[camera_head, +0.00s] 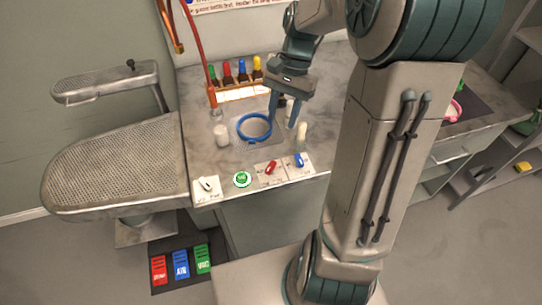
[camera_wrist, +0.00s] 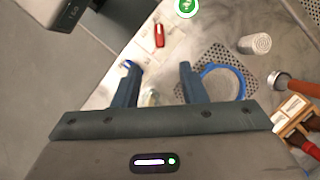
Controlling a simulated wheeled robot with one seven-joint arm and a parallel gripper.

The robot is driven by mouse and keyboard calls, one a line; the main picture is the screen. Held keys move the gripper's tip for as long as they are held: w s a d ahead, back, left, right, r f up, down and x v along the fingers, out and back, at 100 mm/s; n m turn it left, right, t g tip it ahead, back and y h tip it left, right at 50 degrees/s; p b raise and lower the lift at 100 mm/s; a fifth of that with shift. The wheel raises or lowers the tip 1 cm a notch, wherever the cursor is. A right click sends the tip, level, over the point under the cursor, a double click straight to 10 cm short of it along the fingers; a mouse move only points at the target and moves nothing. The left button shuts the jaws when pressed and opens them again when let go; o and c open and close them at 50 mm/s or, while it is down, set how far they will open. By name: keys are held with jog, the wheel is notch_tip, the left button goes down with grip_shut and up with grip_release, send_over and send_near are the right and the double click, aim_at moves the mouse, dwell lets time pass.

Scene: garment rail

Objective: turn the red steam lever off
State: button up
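The red lever (camera_head: 271,167) sits on a pale plate at the front of the grey worktop, between the green button and the blue lever. It also shows in the wrist view (camera_wrist: 159,35), beyond my fingertips near the top. My gripper (camera_head: 283,115) is above the worktop, behind the red lever in the head view and apart from it. In the wrist view my gripper (camera_wrist: 158,73) has its two fingers spread with nothing held between them. The lettering on the lever's plate is too small to read.
A blue lever (camera_head: 300,160), a green button (camera_head: 242,179) and a white lever (camera_head: 206,185) line the front edge. A blue ring (camera_head: 254,127), white cylinders (camera_head: 221,135) and a coloured bottle rack (camera_head: 242,92) stand behind. A perforated ironing board (camera_head: 115,165) is at left.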

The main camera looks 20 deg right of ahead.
aim_at(271, 165)
jog(key=x, duration=1.3)
jog(key=shift+s+a+f, duration=0.1)
jog(key=shift+f, duration=0.05)
grip_shut()
